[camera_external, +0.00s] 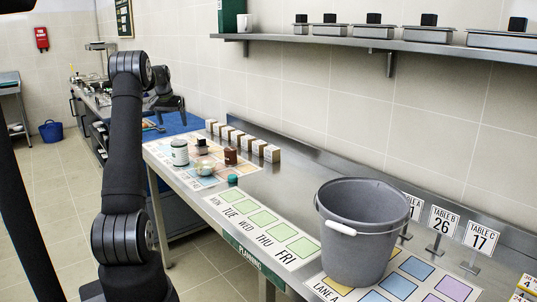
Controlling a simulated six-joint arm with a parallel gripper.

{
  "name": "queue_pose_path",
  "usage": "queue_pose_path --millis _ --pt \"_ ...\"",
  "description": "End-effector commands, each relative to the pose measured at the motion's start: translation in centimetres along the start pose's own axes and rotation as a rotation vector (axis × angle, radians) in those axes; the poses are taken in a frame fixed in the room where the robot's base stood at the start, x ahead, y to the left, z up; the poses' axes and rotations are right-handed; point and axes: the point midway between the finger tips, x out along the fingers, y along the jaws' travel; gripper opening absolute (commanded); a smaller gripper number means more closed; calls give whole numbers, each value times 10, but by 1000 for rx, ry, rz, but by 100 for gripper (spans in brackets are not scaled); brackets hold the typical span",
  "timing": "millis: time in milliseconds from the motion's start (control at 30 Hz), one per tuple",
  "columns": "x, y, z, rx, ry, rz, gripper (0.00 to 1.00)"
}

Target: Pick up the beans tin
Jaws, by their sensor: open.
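A white and dark green cylindrical tin (180,153) stands upright at the left end of the steel counter. A small brown-red container (231,157) stands to its right. The labels are too small to read, so I cannot tell which is the beans tin. My gripper (169,112) is at the far left, above and apart from these things, and looks empty. Its fingers are open, though small and dark in this view.
A row of small boxes (240,140) lines the back of the counter. A jar (205,167) and a teal lid-like item (233,179) are near the tin. A grey bucket (360,235) and table signs (441,221) stand at right. The weekday mat (264,223) is clear.

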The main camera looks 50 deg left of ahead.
Motion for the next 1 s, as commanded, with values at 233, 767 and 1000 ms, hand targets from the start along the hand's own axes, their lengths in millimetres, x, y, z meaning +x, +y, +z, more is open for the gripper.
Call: queue_pose_path --millis 233,767,1000 --pt "58 1 1 -2 -5 2 93" --pt "112 1 2 -4 -1 1 93" --pt "148 2 3 -4 -2 2 93"
